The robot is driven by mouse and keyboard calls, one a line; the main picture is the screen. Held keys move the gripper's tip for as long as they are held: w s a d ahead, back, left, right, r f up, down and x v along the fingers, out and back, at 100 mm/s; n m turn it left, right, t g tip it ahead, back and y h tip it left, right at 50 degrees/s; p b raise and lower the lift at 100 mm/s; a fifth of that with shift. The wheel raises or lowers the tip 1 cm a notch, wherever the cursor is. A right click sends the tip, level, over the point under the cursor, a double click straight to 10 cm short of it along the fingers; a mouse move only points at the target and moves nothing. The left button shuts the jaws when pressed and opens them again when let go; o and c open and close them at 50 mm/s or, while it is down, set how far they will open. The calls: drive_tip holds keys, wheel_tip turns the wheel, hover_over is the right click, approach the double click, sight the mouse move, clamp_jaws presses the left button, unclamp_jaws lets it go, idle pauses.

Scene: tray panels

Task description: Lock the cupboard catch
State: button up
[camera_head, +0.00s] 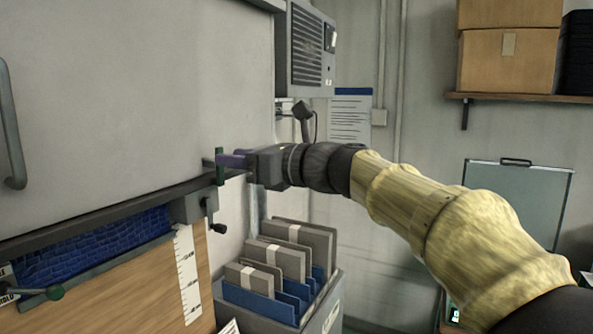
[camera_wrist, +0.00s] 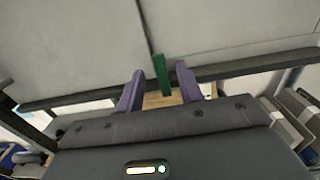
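The catch shows as a narrow upright green tab (camera_head: 220,166) at the lower right edge of the pale cupboard panel (camera_head: 140,90). In the wrist view the green tab (camera_wrist: 161,77) stands upright near a seam between two grey panels. My gripper (camera_head: 226,160) has purple fingers that point left at the tab. In the wrist view my gripper (camera_wrist: 159,70) is open, with one finger on each side of the tab. Whether the tab's lower end touches anything is hidden.
A dark rail with a crank (camera_head: 213,212) lies just below the tab. A grey bin of folders (camera_head: 328,300) stands below my arm. A vent box (camera_head: 307,50) is above.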

drive_tip(key=b+v, duration=0.4)
drive_tip(key=v, duration=1)
drive_tip(key=shift+d, duration=0.2)
drive_tip(key=shift+f, duration=0.1)
drive_tip(key=w+d+f+n+h, duration=0.1)
drive_tip(key=d+f+n+h, duration=0.15)
drive_tip(key=f, duration=0.85)
drive_tip(key=d+f+n+g+h, duration=0.15)
drive_tip(key=f+h, duration=0.25)
drive_tip(key=f, duration=0.6)
drive_tip(key=w+d+f+n+h, duration=0.1)
drive_tip(key=d+f+n+h, duration=0.2)
drive_tip(key=f, duration=0.8)
drive_tip(key=s+d+f+n+g+h, duration=0.1)
drive_tip(key=s+d+f+n+h, duration=0.2)
drive_tip(key=f, duration=0.7)
drive_tip(key=s+d+f+n+g+h, duration=0.2)
drive_tip(key=s+d+f+n+h, duration=0.2)
drive_tip(key=s+f+n, duration=0.6)
drive_tip(key=s+d+n, duration=0.1)
drive_tip(key=d+n, duration=0.1)
drive_tip(key=shift+d, duration=0.4)
drive_tip(key=shift+s, duration=0.1)
